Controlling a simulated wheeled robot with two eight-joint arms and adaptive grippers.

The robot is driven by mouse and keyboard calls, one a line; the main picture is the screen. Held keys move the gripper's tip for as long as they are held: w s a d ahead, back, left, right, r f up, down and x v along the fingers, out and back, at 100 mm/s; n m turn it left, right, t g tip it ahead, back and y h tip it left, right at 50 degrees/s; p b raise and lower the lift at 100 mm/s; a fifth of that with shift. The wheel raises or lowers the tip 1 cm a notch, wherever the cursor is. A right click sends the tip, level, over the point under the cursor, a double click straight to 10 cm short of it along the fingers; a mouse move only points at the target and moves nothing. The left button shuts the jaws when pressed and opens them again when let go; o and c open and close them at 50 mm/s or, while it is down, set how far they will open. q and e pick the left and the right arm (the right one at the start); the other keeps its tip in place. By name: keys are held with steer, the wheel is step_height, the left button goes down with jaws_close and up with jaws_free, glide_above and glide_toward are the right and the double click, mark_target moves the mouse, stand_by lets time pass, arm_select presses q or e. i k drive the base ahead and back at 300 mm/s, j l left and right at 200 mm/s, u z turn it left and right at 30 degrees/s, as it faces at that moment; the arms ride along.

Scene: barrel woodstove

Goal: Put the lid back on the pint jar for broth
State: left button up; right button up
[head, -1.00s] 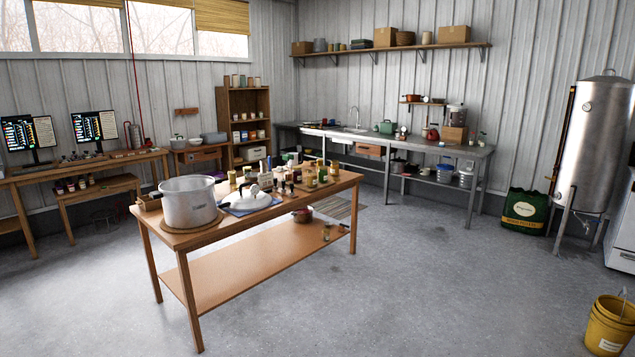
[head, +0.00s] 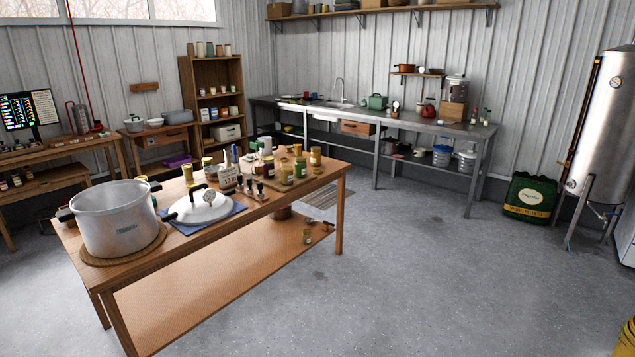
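Several small jars with light or yellowish lids stand on the wooden table. One jar (head: 315,158) is near the table's far right end, another jar (head: 286,173) is a little left of it, and one more jar (head: 188,173) is behind the pressure cooker lid. They are too small to tell which is the pint jar for broth or which lid is its own. One jar (head: 307,236) stands on the table's lower shelf. Neither of my grippers is in view.
A large metal pot (head: 118,225) stands on a round mat at the table's near left. A pressure cooker lid (head: 202,207) lies on a blue cloth (head: 238,208). A steel sink counter (head: 455,128) runs along the back wall. The floor (head: 400,270) right of the table is clear.

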mark_target(287, 171)
steer(key=i+j, duration=0.1)
steer(key=i, duration=2.75)
steer(key=i+z, duration=0.25)
steer(key=i, duration=0.2)
steer(key=i+j+z, duration=0.3)
steer(key=i, duration=0.2)
steer(key=i+j+z, duration=0.25)
steer(key=i, duration=0.2)
steer(key=i+j+z, duration=0.3)
steer(key=i+l, duration=0.1)
